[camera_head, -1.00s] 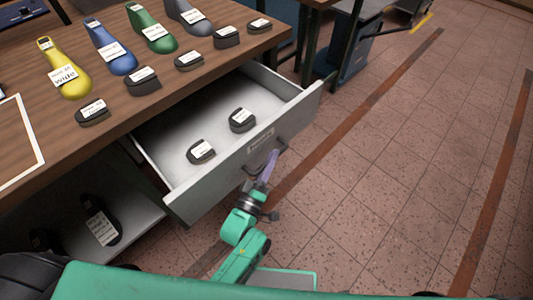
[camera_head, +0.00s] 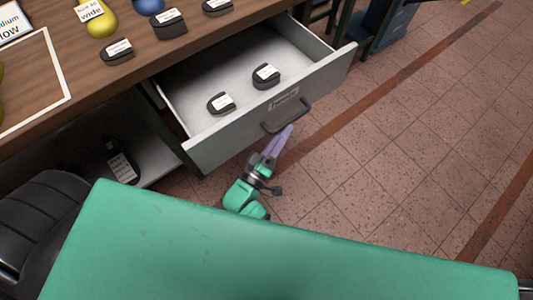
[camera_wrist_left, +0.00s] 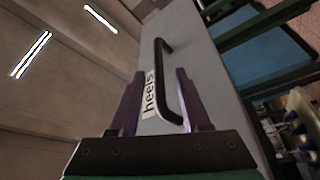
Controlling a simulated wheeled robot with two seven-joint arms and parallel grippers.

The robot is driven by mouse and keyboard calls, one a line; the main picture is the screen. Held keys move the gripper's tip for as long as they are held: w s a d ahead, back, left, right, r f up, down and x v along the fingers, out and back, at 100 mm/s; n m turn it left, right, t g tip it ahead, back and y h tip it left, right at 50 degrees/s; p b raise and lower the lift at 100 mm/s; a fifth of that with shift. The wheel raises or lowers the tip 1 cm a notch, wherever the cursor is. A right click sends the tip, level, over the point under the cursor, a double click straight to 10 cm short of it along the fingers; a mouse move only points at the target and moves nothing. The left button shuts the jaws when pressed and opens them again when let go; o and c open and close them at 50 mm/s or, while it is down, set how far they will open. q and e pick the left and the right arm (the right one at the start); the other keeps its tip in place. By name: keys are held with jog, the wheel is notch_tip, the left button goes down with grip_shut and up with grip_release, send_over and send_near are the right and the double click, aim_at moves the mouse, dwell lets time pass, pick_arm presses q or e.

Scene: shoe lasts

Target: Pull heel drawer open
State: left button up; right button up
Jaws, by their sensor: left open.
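The heel drawer (camera_head: 225,146) stands pulled out from the wooden bench in the head view. Its grey front bears a label and a dark bar handle (camera_head: 288,117). Two black heel pieces, one on the left (camera_head: 221,103) and one on the right (camera_head: 266,76), lie inside. My left gripper (camera_head: 284,137) is open, just below and in front of the handle, with nothing held. In the left wrist view, the handle (camera_wrist_left: 163,80) shows between the spread fingers (camera_wrist_left: 158,95), beside the "heels" label (camera_wrist_left: 150,95). My right gripper is not in view.
Yellow and blue shoe lasts and several black heel pieces stand on the wooden bench top (camera_head: 35,75). A lower shelf (camera_head: 155,165) holds a dark labelled item. The tiled floor (camera_head: 400,160) to the right is clear.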

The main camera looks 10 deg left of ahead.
pick_arm(q)
jog(key=v, duration=0.9)
jog(key=shift+s+b, duration=0.3)
jog(key=shift+b, duration=0.05)
jog(key=shift+a, duration=0.15)
jog(key=s+a+f+m+g+y+p, duration=0.1)
jog(key=s+a+f+m+g+p, duration=0.15)
jog(key=f, duration=0.55)
jog(key=s+a+f+m+g+y+p, duration=0.1)
jog(key=a+f+m+g, duration=0.2)
jog(key=f, duration=0.4)
jog(key=s+a+f+m+g+y+p, duration=0.1)
jog(key=a+f+m+g, duration=0.15)
jog(key=f+g, duration=0.4)
jog(key=s+a+f+m+g+y+p, duration=0.1)
jog(key=s+a+f+g+y, duration=0.1)
jog(key=s+a+f, duration=0.3)
jog(key=s+a+f+m+g+y+p, duration=0.1)
jog(key=s+a+f+g, duration=0.3)
jog(key=s, duration=0.6)
jog(key=shift+a+f+y, duration=0.5)
jog(key=shift+a+f, duration=0.25)
jog(key=shift+a, duration=0.2)
jog(key=shift+w, duration=0.1)
